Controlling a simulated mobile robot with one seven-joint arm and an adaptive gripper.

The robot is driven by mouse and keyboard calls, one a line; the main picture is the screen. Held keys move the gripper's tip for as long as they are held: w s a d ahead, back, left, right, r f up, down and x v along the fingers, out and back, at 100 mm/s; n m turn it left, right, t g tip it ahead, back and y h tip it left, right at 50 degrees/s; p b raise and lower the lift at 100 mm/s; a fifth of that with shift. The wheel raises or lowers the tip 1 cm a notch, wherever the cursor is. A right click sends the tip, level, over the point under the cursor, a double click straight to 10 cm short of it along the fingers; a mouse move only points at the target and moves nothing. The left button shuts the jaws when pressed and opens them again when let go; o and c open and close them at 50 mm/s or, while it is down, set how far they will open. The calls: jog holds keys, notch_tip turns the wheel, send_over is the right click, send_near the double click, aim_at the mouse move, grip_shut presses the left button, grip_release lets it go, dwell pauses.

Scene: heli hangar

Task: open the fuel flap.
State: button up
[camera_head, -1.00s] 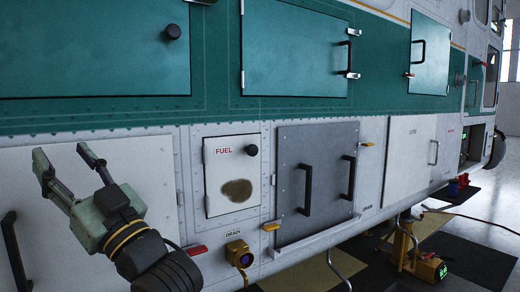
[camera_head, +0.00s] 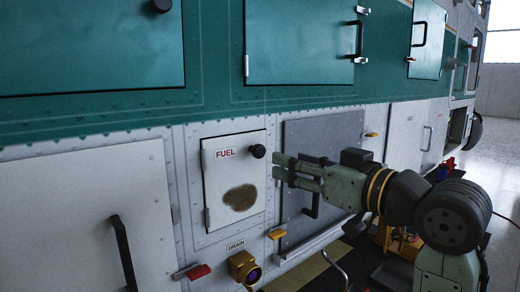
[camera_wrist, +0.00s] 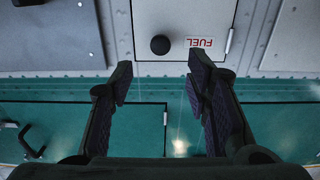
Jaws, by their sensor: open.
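The fuel flap (camera_head: 234,182) is a white panel with a red FUEL label, a round black knob (camera_head: 258,151) at its upper right and a brown stain low in its middle. It looks closed, flush with its frame. Hinges show along its left edge. My gripper (camera_head: 283,171) is to the right of the flap, fingers pointing left towards it, open and empty. In the wrist view the flap (camera_wrist: 182,18) appears upside down at the top. The knob (camera_wrist: 160,45) lies ahead, between the lines of the two fingers (camera_wrist: 160,82), and apart from them.
A grey panel (camera_head: 322,135) with a black handle stands right of the flap, partly behind my arm. Below are a brass drain fitting (camera_head: 244,268), a red lever (camera_head: 198,272) and a yellow lever (camera_head: 277,233). A white panel with a black handle (camera_head: 125,252) is at left.

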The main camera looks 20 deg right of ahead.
aim_at(261, 152)
jog(key=p+x, duration=0.2)
jog(key=x, duration=0.7)
jog(key=shift+w, duration=0.1)
grip_shut()
dwell(0.6)
